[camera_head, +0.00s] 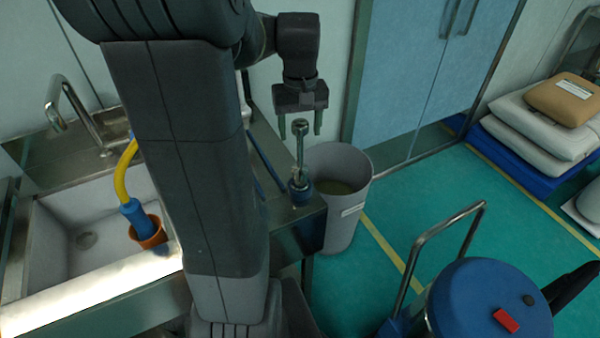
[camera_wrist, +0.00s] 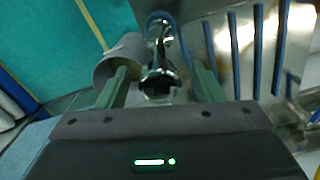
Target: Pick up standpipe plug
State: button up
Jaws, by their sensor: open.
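A chrome stem with a ball-shaped top and a blue base, which looks like the standpipe plug (camera_head: 301,160), stands upright near the corner of the steel drainboard. My gripper (camera_head: 300,134) is open and points down over it, with one green finger on each side of the plug's top. In the wrist view the shiny plug (camera_wrist: 160,72) lies between the two spread fingers of my gripper (camera_wrist: 160,78). Contact between fingers and plug cannot be made out.
A grey bin (camera_head: 345,205) stands close right of the drainboard (camera_head: 285,218). The sink (camera_head: 60,215) at left holds an orange cup (camera_head: 150,238) with a blue-ended yellow hose (camera_head: 122,175). A blue-lidded machine (camera_head: 490,300) stands front right. Stacked sacks (camera_head: 525,130) lie far right.

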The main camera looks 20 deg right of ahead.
jog(key=shift+f, duration=0.4)
jog(key=shift+c, duration=0.4)
grip_shut()
jog(key=shift+r, duration=0.15)
notch_tip(320, 180, up, 10)
jog(key=shift+f+b, duration=0.1)
jog(key=shift+b, duration=0.25)
